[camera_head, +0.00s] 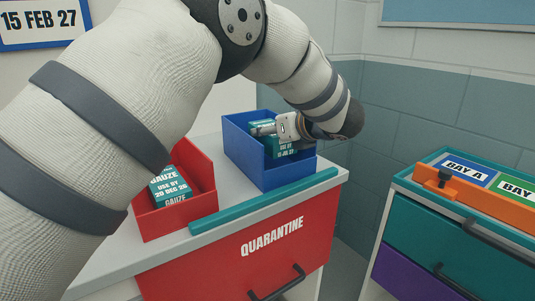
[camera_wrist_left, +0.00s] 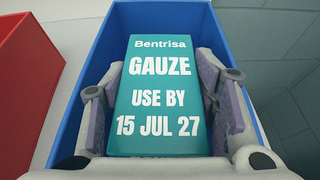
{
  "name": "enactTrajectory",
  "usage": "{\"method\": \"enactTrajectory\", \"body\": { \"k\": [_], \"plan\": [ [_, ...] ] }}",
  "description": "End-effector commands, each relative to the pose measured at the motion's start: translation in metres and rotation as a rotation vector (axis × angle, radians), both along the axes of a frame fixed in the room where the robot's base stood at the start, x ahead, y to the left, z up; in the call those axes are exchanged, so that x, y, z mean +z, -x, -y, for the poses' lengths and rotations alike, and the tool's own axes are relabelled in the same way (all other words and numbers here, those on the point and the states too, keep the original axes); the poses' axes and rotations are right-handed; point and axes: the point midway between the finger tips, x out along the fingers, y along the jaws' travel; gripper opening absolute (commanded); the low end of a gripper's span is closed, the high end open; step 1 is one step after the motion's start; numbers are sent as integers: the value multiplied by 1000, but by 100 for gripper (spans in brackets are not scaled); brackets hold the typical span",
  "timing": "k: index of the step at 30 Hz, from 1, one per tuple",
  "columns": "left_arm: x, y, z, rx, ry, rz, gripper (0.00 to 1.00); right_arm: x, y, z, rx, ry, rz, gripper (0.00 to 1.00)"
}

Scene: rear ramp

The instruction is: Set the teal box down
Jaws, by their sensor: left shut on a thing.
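The teal box (camera_wrist_left: 160,112), labelled "Bentrisa GAUZE USE BY 15 JUL 27", is between the fingers of my left gripper (camera_wrist_left: 162,76), which is shut on its two sides. In the head view the teal box (camera_head: 285,150) is within the walls of the blue bin (camera_head: 288,178), partly hidden by the bin's front and by my left gripper (camera_head: 278,130). I cannot tell whether it touches the bin floor. Another teal gauze box (camera_head: 172,188), marked "USE BY 20 DEC 26", lies in the red bin (camera_head: 184,219). My right gripper is out of view.
Both bins stand on a grey top (camera_head: 120,252) with a teal strip (camera_head: 262,202) along its front and a red "QUARANTINE" drawer (camera_head: 250,252) below. A sign (camera_head: 40,20) reads "15 FEB 27". A second cabinet (camera_head: 455,235) with bay labels stands right, across a gap.

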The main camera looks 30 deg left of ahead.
Motion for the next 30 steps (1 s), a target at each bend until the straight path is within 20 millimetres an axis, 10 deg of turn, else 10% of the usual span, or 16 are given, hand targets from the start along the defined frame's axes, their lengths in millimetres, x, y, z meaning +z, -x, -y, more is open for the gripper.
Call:
{"method": "enactTrajectory", "body": {
  "k": [9, 20, 21, 30],
  "plan": [
    [-50, 0, -1, 0, -2, -2, 21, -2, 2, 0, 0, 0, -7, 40],
    [-56, 0, -1, 1, 0, 3, 21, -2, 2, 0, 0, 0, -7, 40],
    [-56, 0, 0, 1, 0, 3, 62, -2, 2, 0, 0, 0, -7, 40],
    [-54, 0, 0, 1, 0, 3, 62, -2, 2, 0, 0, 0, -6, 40]
  ]
}}
